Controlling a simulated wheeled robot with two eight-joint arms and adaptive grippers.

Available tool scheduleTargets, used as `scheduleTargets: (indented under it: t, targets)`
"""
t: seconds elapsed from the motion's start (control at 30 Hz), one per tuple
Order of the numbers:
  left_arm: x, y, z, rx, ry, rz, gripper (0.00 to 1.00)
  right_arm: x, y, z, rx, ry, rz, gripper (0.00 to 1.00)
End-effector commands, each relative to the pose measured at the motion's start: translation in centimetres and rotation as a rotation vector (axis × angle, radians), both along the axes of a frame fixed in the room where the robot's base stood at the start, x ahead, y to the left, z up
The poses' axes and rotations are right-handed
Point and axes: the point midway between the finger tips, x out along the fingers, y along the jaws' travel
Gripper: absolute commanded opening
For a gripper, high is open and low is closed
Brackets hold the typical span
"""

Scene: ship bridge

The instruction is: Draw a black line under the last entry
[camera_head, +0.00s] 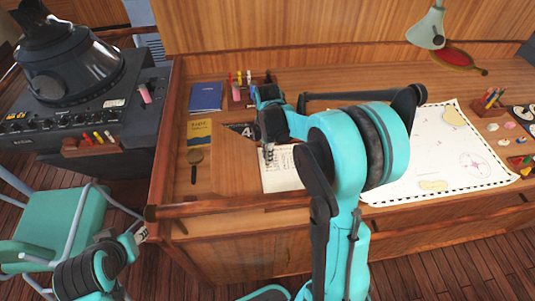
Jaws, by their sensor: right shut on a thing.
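An open white page with rows of small writing, the logbook (283,178), lies on the wooden desk near its front edge. My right gripper (268,153) points down over the page's upper left part. It is shut on a slim pen, which its fingers mostly hide; I cannot tell whether the tip touches the paper. My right arm covers the page's right side, so the last entry cannot be read. My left gripper (140,236) is at the lower left, off the desk's front corner, and its fingers cannot be made out.
A blue book (206,97), a yellow booklet (199,132) and a magnifying glass (195,160) lie left of the page. Several upright pens stand behind. A large chart (430,160) covers the right. A lamp (428,28) hangs above. A green chair (48,220) stands at left.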

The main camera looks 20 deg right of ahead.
Motion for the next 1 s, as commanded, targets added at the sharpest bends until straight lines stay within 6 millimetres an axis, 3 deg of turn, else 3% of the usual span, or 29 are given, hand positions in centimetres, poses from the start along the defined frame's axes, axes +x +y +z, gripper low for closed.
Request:
scheduleTargets:
  t: [0.2,1.0]
  targets:
    - [0.0,0.0,-2.5,0.000,0.000,0.000,0.39,0.0,0.0,-3.4,0.000,0.000,0.000,0.00]
    - [0.0,0.0,-1.2,0.000,0.000,0.000,0.39,-3.3,-10.6,-2.8,0.000,0.000,-0.004,0.00]
